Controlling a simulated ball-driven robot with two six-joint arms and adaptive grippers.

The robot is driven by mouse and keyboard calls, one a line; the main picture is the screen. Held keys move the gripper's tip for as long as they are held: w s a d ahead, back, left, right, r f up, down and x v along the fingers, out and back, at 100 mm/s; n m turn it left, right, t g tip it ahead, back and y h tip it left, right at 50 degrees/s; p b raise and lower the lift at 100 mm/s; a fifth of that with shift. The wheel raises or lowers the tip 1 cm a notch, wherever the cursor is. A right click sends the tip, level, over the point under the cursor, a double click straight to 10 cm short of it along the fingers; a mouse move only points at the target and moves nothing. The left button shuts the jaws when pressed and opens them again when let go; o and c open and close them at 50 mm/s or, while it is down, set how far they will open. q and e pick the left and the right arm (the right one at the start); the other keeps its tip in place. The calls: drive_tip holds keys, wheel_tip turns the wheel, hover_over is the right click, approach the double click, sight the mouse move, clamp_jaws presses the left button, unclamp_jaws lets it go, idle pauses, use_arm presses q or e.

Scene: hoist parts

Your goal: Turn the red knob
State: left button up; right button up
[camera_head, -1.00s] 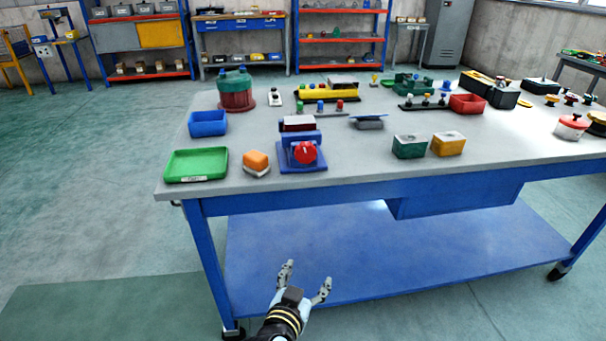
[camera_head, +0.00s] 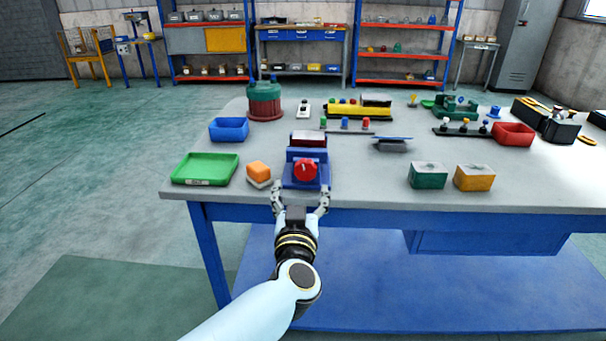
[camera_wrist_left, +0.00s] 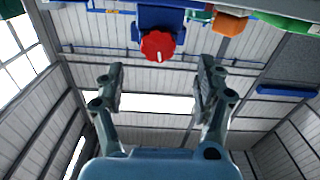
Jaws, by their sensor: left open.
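The red knob (camera_head: 305,169) faces me on the front of a blue housing (camera_head: 296,183) near the table's front edge. In the left wrist view the red knob (camera_wrist_left: 158,46) shows a short white mark pointing down in the picture, with the blue housing (camera_wrist_left: 160,18) behind it. My left gripper (camera_head: 300,192) is open, its two fingers spread just in front of and below the knob. In the wrist view the left gripper (camera_wrist_left: 158,75) has nothing between its fingers, and the knob lies beyond the fingertips. My right gripper is in neither view.
An orange block (camera_head: 258,171) and a green tray (camera_head: 205,168) lie left of the housing. A blue bin (camera_head: 229,130) stands behind them. Green (camera_head: 428,176) and yellow (camera_head: 474,178) boxes stand to the right. The table top between the housing and the green box is clear.

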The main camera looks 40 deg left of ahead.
sight(305, 173)
use_arm(q)
drive_tip(key=x, duration=0.4)
drive_tip(key=shift+d, duration=0.2)
drive_tip(key=x, duration=0.2)
drive_tip(key=shift+w+a+b, duration=0.1)
drive_tip(key=shift+w+b, duration=0.15)
drive_tip(key=shift+b, duration=0.05)
drive_tip(key=shift+w+a, duration=0.35)
drive_tip(key=shift+w, duration=0.15)
drive_tip(key=c, duration=1.2)
drive_tip(key=shift+o, duration=0.2)
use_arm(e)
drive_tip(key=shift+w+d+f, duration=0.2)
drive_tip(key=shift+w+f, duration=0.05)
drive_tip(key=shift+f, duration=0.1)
